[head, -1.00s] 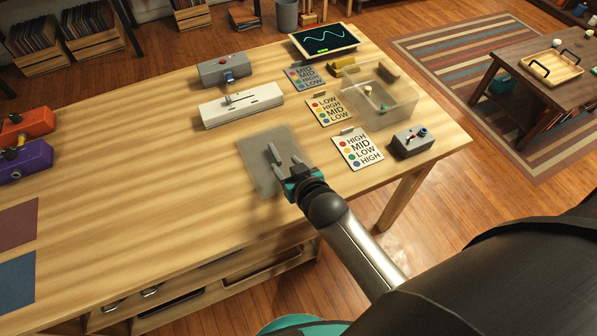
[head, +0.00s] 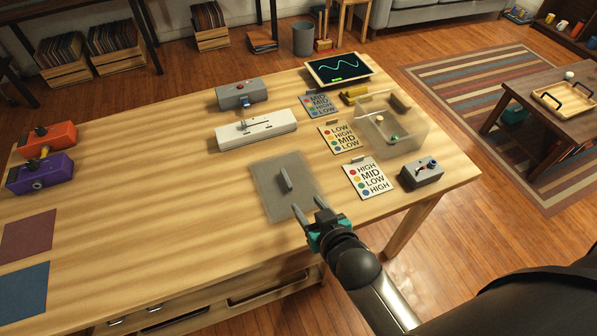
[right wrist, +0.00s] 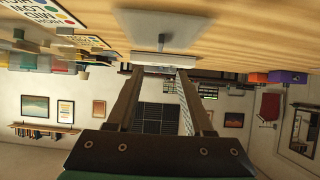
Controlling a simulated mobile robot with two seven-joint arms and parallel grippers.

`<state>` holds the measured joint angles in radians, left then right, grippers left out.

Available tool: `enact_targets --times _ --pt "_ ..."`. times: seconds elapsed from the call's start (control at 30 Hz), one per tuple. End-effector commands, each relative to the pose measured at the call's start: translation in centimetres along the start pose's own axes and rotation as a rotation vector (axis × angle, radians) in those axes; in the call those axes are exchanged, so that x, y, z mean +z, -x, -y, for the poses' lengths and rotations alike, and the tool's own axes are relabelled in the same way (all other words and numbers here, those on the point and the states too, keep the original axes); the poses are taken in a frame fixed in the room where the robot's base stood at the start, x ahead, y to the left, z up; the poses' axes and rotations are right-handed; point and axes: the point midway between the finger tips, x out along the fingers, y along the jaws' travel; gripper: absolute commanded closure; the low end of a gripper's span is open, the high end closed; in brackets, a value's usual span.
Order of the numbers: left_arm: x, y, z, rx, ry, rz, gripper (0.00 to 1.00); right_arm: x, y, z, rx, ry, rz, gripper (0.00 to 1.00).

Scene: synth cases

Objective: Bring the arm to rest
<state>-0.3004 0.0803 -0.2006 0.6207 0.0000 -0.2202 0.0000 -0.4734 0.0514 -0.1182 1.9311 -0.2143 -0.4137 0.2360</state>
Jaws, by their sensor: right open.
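My right gripper (head: 309,206) is open and empty at the front part of the wooden table (head: 150,215). Its fingers point toward a small grey upright piece (head: 286,180) on a grey mat (head: 268,200), and stand apart from it, on its near side. In the right wrist view the open fingers (right wrist: 156,72) have nothing between them. The mat (right wrist: 140,22) and the upright piece (right wrist: 161,42) show beyond them, upside down. My left gripper is in neither view.
Right of the mat are a printed card (head: 367,180), a grey knob box (head: 421,173) and a clear bin (head: 410,138). Behind it are a white slider unit (head: 256,130) and a grey switch box (head: 240,94). The table's left middle is clear.

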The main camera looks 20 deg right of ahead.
Motion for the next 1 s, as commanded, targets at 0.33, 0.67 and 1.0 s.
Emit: enact_targets --times 0.33,0.67,1.0 --pt "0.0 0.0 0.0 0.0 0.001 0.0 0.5 0.2 0.5 -0.3 0.009 0.002 0.042 0.48" --pt "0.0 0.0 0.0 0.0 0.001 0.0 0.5 2.2 5.8 -1.1 0.02 0.044 0.379 0.48" --pt "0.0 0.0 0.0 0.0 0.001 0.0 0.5 3.7 11.9 -0.8 -0.03 0.099 0.641 0.48"
